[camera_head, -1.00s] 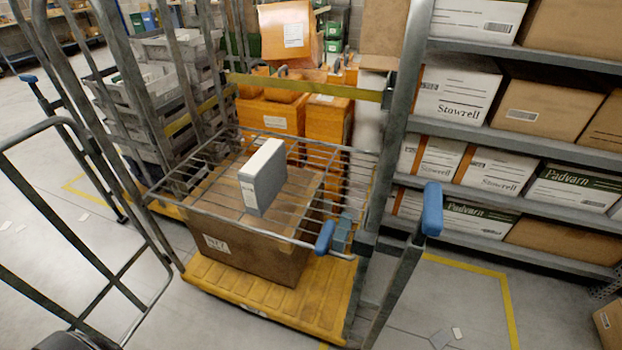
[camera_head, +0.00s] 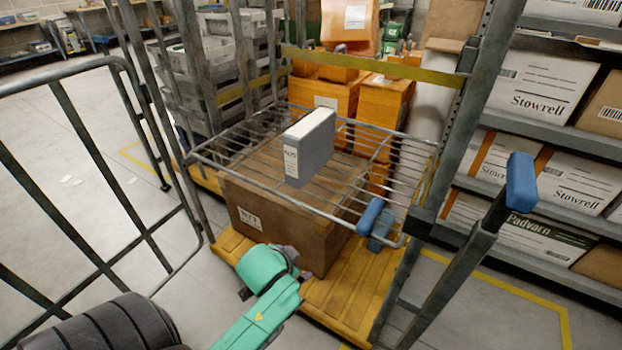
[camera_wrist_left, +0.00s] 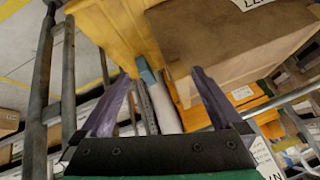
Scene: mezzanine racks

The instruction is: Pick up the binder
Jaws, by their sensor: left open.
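The grey binder (camera_head: 316,152), with pale page edges and a white spine label, stands upright on the wire shelf (camera_head: 228,160) of a roll cage. My left gripper (camera_head: 296,260) is in front of the cage, lower than the shelf and apart from the binder. Its fingers are hard to make out in the head view. In the left wrist view the left gripper (camera_wrist_left: 160,78) shows two spread fingers with nothing held between them. I cannot make out the binder in that view. My right gripper is not in view.
A cardboard box (camera_head: 250,205) sits under the shelf on the yellow cage base (camera_head: 345,300). Metal uprights and blue-tipped handles (camera_head: 521,182) flank the cage. Orange bins (camera_head: 385,100) stand behind. Racking with cartons (camera_head: 545,90) is on the right.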

